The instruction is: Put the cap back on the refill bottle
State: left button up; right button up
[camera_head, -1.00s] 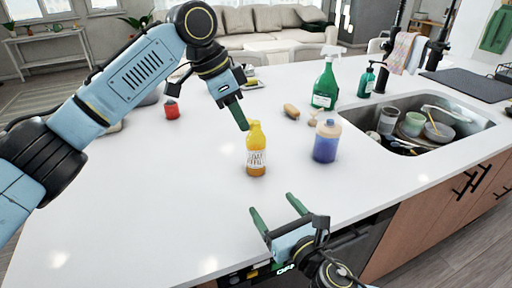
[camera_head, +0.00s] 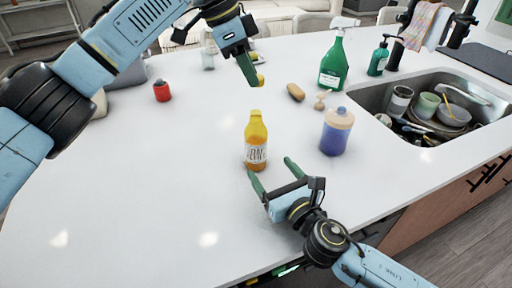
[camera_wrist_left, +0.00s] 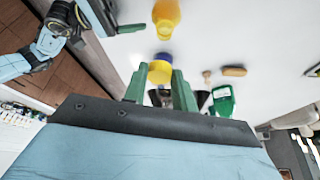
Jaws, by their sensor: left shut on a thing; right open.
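The yellow refill bottle (camera_head: 256,135) stands upright on the white counter, its pale label facing me. Its top also shows in the left wrist view (camera_wrist_left: 166,14).
A blue-purple bottle with a beige top (camera_head: 337,132) stands to the right. The sink (camera_head: 480,100) is at right.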

jog(key=x, duration=1.1)
jog(key=c, duration=1.5)
pick_arm(q)
send_over(259, 112)
jog(key=a, duration=0.2)
jog(key=shift+s+a+f, duration=0.15)
jog(key=shift+f, duration=2.35)
